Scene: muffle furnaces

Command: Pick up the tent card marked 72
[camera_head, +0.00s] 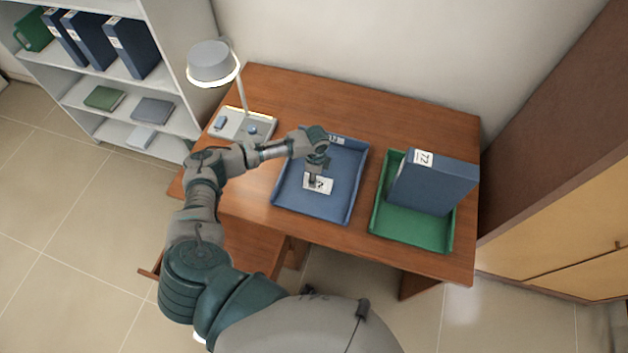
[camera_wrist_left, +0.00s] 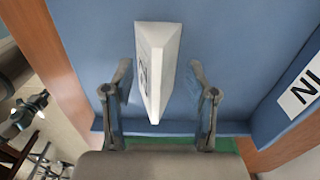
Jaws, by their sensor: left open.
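A small white tent card (camera_head: 322,187) with a dark mark stands in the blue tray (camera_head: 345,199) on the desk. My gripper partly covers the mark, and I cannot read it. In the left wrist view the card (camera_wrist_left: 158,65) stands as a white ridge between the two fingers, with a gap on each side. My left gripper (camera_head: 314,182) is directly over the card, pointing down. In the left wrist view the gripper (camera_wrist_left: 160,85) is open around the card. My right gripper is not in view.
Right of the blue tray, a green tray (camera_head: 405,224) holds a blue binder (camera_head: 432,187) labelled 72. A lamp (camera_head: 212,66) stands at the desk's back left. A shelf (camera_head: 165,85) with binders is at the left. An open drawer (camera_head: 240,246) juts out below the desk.

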